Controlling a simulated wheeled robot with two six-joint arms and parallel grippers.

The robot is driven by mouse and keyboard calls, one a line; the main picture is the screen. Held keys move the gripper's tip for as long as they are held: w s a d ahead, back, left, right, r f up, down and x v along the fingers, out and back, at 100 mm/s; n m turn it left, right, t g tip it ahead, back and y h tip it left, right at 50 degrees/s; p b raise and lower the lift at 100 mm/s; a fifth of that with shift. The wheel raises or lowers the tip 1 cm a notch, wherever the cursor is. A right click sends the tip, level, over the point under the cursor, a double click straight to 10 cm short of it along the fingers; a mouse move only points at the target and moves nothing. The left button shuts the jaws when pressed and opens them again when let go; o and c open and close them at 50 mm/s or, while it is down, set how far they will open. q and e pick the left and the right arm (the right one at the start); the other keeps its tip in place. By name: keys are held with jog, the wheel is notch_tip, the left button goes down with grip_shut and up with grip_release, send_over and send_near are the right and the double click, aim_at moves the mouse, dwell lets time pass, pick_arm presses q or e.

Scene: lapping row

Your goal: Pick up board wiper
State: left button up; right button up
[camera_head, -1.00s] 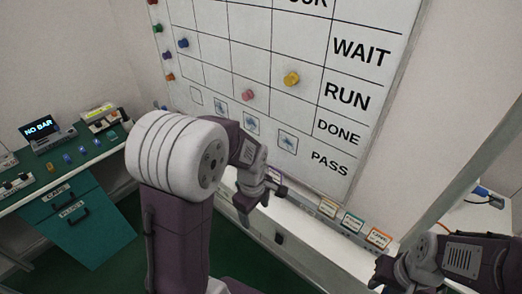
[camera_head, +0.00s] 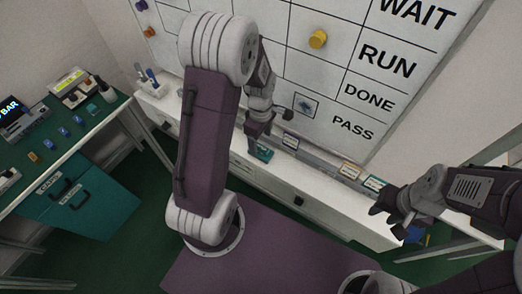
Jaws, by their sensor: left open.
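A small teal block (camera_head: 263,153), which may be the board wiper, lies on the ledge under the whiteboard. It is partly hidden by my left gripper. My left gripper (camera_head: 271,130) is open, just above and beside this block, close to the board's lower edge. I cannot tell whether it touches the block. My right gripper (camera_head: 389,221) is at the lower right, away from the block and with nothing visible in it.
The whiteboard (camera_head: 352,98) carries a grid, words and an orange magnet (camera_head: 318,39). Label cards (camera_head: 349,170) stand along the ledge. A white holder with pens (camera_head: 152,88) stands at its left end. A green-topped bench (camera_head: 88,128) is at the left.

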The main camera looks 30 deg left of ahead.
aim_at(261, 147)
pick_arm(q)
jog(key=shift+w+a+f, duration=0.1)
jog(key=shift+a+f, duration=0.05)
jog(key=shift+f, duration=0.25)
jog(key=f, duration=0.5)
jog(key=shift+s+d, duration=0.3)
jog(key=shift+d, duration=0.05)
jog(key=shift+f, duration=0.1)
jog(key=c, duration=1.4)
notch_tip(261, 147, up, 10)
jog(key=shift+r+p, duration=0.15)
jog(key=shift+p, duration=0.3)
jog(key=shift+c, duration=0.2)
